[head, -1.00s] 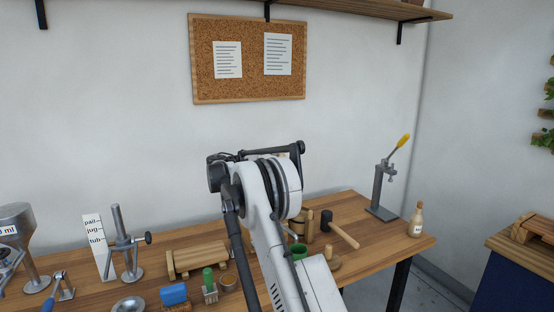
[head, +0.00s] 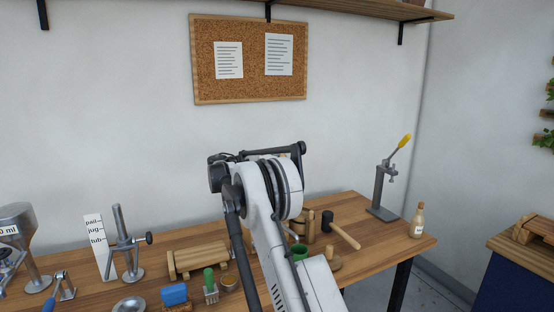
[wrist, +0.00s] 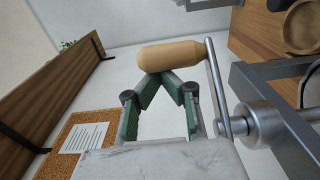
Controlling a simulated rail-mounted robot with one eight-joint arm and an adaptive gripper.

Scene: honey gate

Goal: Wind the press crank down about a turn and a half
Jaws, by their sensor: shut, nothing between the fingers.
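In the wrist view the press crank has a wooden grip (wrist: 172,55), a metal arm (wrist: 217,90) and a round metal hub (wrist: 258,125). The grip lies across the view just past the tips of my gripper (wrist: 160,76). My gripper has green pads, and its fingers meet at the tips with nothing between them. The tips are at the grip's side, not around it; I cannot tell whether they touch it. In the head view my arm hides the gripper, and I cannot make out the crank there.
A grey metal frame (wrist: 285,75) stands beside the crank. On the wooden bench (head: 345,208) are a mallet (head: 343,234), a lever tool with a yellow handle (head: 381,190), a bottle (head: 417,222) and a clamp stand (head: 119,235). A corkboard (head: 249,85) hangs behind.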

